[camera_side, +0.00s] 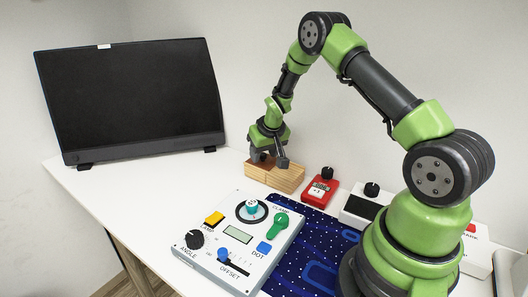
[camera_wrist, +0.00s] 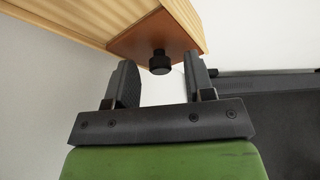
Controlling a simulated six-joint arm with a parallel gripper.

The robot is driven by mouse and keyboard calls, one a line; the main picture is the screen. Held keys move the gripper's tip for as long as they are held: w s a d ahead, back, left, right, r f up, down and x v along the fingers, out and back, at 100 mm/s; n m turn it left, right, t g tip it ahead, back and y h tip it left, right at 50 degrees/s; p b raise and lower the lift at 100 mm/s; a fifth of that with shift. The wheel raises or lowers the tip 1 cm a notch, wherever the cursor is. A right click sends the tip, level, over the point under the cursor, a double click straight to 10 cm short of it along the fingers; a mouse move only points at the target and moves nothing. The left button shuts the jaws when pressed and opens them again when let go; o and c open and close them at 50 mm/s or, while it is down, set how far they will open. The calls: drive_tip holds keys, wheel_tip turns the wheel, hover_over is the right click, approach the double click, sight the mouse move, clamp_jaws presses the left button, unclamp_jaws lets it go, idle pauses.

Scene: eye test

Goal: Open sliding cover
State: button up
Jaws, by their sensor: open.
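A light wooden box (camera_side: 275,177) stands at the back of the white table, left of the red device. In the wrist view the box (camera_wrist: 205,14) fills the top, with a reddish-brown end panel (camera_wrist: 150,38) that carries a small black knob (camera_wrist: 159,63). I cannot tell which part slides. My gripper (camera_side: 270,159) is at the box, pointing down in the side view. In the wrist view my gripper (camera_wrist: 158,68) is open, with one finger on each side of the knob and visible gaps between. In the side view the knob is hidden.
A control panel (camera_side: 229,282) with knobs and buttons stands in front. A red device (camera_side: 318,191) and a white box with a black knob (camera_side: 359,208) stand right of the wooden box. A dark monitor (camera_side: 130,98) is at left. A blue mat (camera_side: 315,250) lies between.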

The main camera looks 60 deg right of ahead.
drive_tip(key=shift+c, duration=0.3)
clamp_jaws()
drive_tip(key=shift+s, duration=3.5)
drive_tip(key=shift+a, duration=0.1)
drive_tip(key=shift+o, duration=0.3)
unclamp_jaws()
drive_tip(key=shift+w, duration=0.15)
